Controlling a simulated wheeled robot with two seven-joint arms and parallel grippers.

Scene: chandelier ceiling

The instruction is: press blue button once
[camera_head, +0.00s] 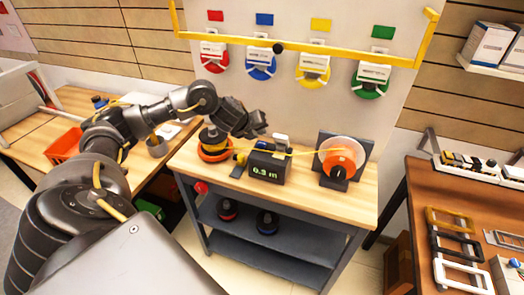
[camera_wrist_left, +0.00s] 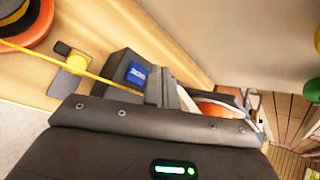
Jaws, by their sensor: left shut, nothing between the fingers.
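The blue button (camera_wrist_left: 137,73) is a small square with white marking on top of a dark meter box (camera_head: 267,168). In the head view the box stands on the workbench and its display reads 0.3 m. My left gripper (camera_head: 257,123) is shut and empty. It is above and slightly behind the box, apart from it in the head view. In the left wrist view the gripper housing fills the lower part, and the button shows uncovered beyond it. My right gripper is not in view.
A white-topped part (camera_head: 281,139) rises behind the box. The wooden workbench (camera_head: 300,205) has free room at its front. Coloured spools hang on the panel behind.

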